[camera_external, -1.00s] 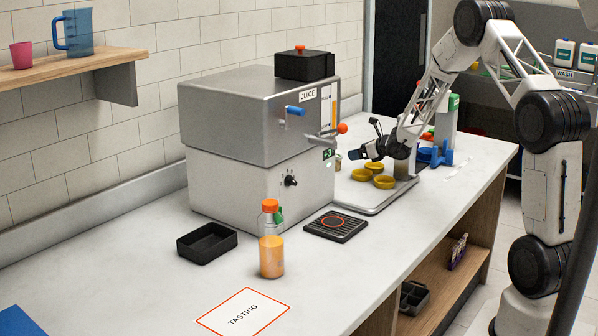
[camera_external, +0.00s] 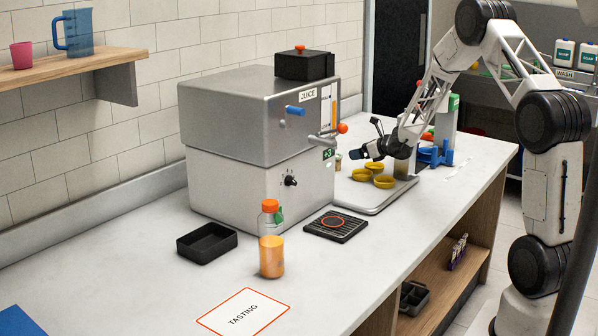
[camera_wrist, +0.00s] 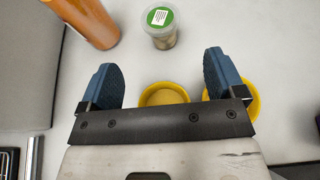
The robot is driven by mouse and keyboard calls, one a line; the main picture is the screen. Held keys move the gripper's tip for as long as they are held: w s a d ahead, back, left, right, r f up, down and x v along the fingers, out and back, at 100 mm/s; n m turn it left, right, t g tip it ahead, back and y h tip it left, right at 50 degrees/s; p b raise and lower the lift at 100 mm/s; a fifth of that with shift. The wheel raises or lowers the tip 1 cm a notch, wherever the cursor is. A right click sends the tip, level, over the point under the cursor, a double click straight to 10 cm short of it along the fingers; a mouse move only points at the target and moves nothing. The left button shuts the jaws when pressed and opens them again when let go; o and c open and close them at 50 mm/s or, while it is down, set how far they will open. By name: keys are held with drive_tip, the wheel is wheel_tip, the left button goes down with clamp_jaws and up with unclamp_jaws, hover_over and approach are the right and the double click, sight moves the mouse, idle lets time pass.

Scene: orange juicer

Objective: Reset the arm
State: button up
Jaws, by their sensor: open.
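My gripper (camera_external: 366,152) is above the far part of the counter, to the right of the juicer (camera_external: 232,180), over a grey tray with yellow cups (camera_external: 375,168). In the wrist view, my gripper (camera_wrist: 160,84) has its two blue fingers wide apart with nothing between them. Below the fingers, yellow round cups (camera_wrist: 163,95) show, partly hidden by the gripper body. A bottle of orange juice (camera_external: 271,255) with an orange cap stands upright on the counter in front of the juicer.
A small jar with a green lid (camera_wrist: 160,18) and an orange cylinder (camera_wrist: 88,18) stand beyond the fingers. A black tray (camera_external: 207,243), a drip grate (camera_external: 336,226) and a TASTING card (camera_external: 243,313) lie on the counter. The near counter is mostly clear.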

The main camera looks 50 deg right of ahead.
drive_tip(key=s+a+r+n+g+y, duration=0.2)
drive_tip(key=s+a+r+n, duration=0.15)
drive_tip(key=a, duration=0.35)
drive_tip(key=s+a+r+n+g+y, duration=0.1)
drive_tip(key=s+a+r+n+g, duration=0.15)
drive_tip(key=s+a+n, duration=0.4)
drive_tip(key=s+a+r+n+g+y, duration=0.2)
drive_tip(key=s+a+r+n, duration=0.15)
drive_tip(key=a, duration=0.55)
drive_tip(key=s+a+r+n+g+h, duration=0.1)
drive_tip(key=s+a+r+n, duration=0.3)
drive_tip(key=s, duration=0.3)
drive_tip(key=s+a+r+n+g, duration=0.2)
drive_tip(key=s+a+r+n, duration=0.15)
drive_tip(key=s+a, duration=0.3)
drive_tip(key=s+a+r+n+g+h, duration=0.1)
drive_tip(key=s+a+r+n, duration=0.2)
drive_tip(key=s+a+n, duration=0.25)
drive_tip(key=s+a+r+n+h, duration=0.1)
drive_tip(key=s+n, duration=0.3)
drive_tip(key=s, duration=0.4)
drive_tip(key=s+a+r+n+h, duration=0.2)
drive_tip(key=s+a+n, duration=0.2)
drive_tip(key=s, duration=0.5)
drive_tip(key=shift+a+r+n, duration=0.3)
drive_tip(key=shift+n, duration=0.35)
